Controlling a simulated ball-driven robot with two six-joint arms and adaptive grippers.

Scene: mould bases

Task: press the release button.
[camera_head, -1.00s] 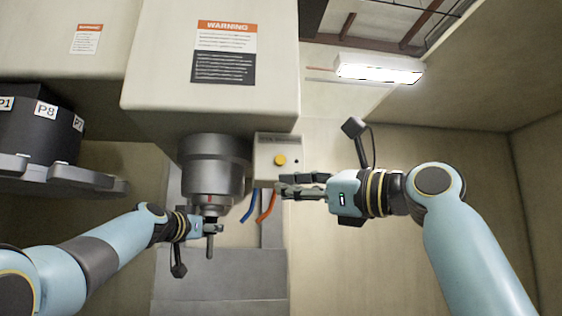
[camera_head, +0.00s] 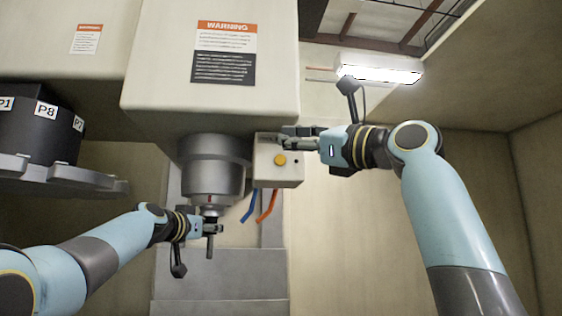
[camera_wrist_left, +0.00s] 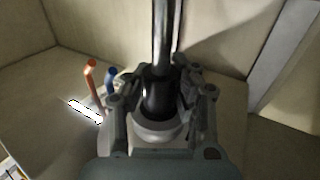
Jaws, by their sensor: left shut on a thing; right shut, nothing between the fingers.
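The release button (camera_head: 280,160) is a round yellow button on the front of a beige box (camera_head: 291,180) beside the spindle (camera_head: 210,165). My right gripper (camera_head: 288,138) is shut and empty, its fingers pointing left across the upper part of the box, just above the button in the picture. Whether it touches the box I cannot tell. My left gripper (camera_head: 213,228) is shut on a tool (camera_head: 209,246) below the spindle. In the left wrist view the tool (camera_wrist_left: 158,98) is a dark, shiny cylinder between the fingers. The tool's top is close under the spindle nose.
A blue hose (camera_head: 249,207) and an orange hose (camera_head: 267,206) hang below the box. A tool carousel (camera_head: 40,130) with numbered labels stands at the left. The machine housing (camera_head: 160,75) overhangs the spindle.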

